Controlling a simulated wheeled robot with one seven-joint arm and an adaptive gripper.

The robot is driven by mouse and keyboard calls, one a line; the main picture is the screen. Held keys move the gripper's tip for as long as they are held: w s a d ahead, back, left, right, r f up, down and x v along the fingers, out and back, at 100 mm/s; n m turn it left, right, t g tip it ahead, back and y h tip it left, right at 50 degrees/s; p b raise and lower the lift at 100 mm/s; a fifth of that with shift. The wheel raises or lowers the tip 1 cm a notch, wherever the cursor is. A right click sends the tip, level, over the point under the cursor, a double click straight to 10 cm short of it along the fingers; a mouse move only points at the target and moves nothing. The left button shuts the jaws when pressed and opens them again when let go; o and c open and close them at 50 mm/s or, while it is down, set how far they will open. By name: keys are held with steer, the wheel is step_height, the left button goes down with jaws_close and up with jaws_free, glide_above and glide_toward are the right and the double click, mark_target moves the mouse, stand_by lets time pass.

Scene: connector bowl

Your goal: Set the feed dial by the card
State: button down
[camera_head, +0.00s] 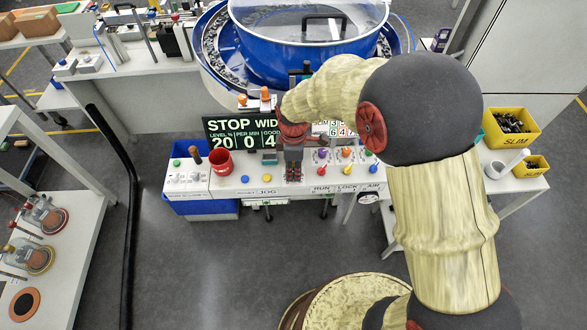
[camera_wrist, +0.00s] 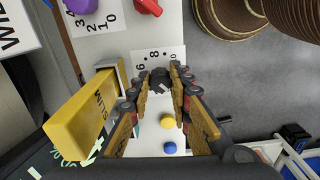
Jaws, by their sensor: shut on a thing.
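My gripper (camera_head: 293,172) is over the white control panel (camera_head: 225,183) in the head view, where its arm hides what lies beneath it. In the wrist view my gripper (camera_wrist: 163,88) is shut on a dark knob (camera_wrist: 160,80), which sits beside a white scale (camera_wrist: 165,57) marked with 6, 8 and 10. A white card (camera_head: 335,128) with digits stands behind the panel, partly covered by my arm. In the wrist view a white board reading WIDE (camera_wrist: 14,30) shows at the upper left. The dark display (camera_head: 225,135) reads STOP, part of WIDE, 20, 0 and 4.
A purple knob (camera_wrist: 82,5) and a red knob (camera_wrist: 148,7) are close by. A yellow block marked SLIM (camera_wrist: 80,117) stands beside my fingers. Yellow (camera_wrist: 167,121) and blue (camera_wrist: 169,148) buttons lie near them.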

steer(key=m+p, duration=0.3)
steer(key=m, duration=0.3)
steer(key=shift+r+m, duration=0.1)
steer(key=shift+m, duration=0.2)
steer(key=m+p, duration=0.1)
steer(key=m, duration=0.2)
steer(key=shift+m+p, duration=0.4)
steer(key=m+p, duration=0.1)
steer(key=m, duration=0.2)
steer(key=shift+m, duration=0.3)
steer(key=m+p, duration=0.1)
steer(key=m, duration=0.5)
steer(key=shift+p, duration=0.35)
steer(key=m+p, duration=0.1)
steer(key=m, duration=0.5)
steer(key=c, duration=1.6)
jaws_free()
